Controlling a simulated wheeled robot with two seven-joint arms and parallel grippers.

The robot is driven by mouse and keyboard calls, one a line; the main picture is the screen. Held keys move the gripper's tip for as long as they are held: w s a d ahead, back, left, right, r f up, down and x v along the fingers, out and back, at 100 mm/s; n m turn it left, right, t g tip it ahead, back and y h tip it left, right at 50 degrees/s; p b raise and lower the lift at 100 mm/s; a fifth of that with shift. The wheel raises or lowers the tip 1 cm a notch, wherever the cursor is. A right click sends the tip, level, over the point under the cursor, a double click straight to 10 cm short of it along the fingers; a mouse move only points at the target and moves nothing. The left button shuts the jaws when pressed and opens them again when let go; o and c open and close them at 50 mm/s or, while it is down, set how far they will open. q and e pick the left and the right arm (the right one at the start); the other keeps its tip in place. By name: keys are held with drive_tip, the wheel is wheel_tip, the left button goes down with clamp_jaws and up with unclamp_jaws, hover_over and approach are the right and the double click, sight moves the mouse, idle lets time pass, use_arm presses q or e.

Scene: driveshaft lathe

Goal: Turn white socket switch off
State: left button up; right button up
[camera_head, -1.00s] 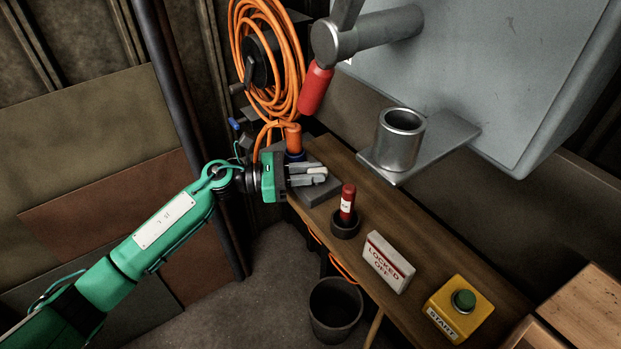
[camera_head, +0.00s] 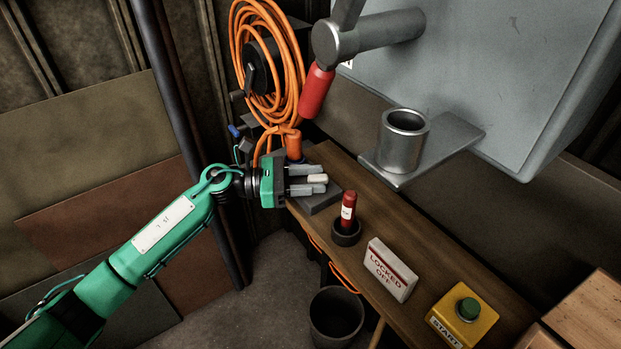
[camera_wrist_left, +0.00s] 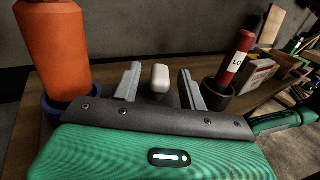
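The grey socket box (camera_head: 322,203) sits on the wooden bench beside the orange plug. Its small white switch (camera_head: 317,178) shows at the fingertips of my left gripper (camera_head: 308,180). In the left wrist view the white switch (camera_wrist_left: 160,78) stands upright between the two spread fingers of my left gripper (camera_wrist_left: 160,82), with a gap visible on each side. The left gripper is open around it, and its fingers hide part of the box. My right gripper is not in view.
The orange plug (camera_head: 293,146) stands close behind the gripper. On the bench are a red cylinder in a dark cup (camera_head: 346,233), a white LOCKED OFF block (camera_head: 390,270) and a yellow START button box (camera_head: 461,318). A metal cup (camera_head: 403,145) on a bracket overhangs the bench.

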use_arm(q)
drive_tip(key=shift+a, duration=0.3)
drive_tip(key=s+a+b, duration=0.1)
drive_tip(key=a+b, duration=0.1)
drive_tip(key=a, duration=1.1)
drive_tip(key=shift+s+b, duration=0.2)
drive_tip(key=shift+b, duration=0.2)
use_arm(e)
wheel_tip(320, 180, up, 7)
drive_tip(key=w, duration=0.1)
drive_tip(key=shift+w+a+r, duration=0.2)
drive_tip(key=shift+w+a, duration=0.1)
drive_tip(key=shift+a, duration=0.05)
use_arm(q)
drive_tip(key=shift+a, duration=0.1)
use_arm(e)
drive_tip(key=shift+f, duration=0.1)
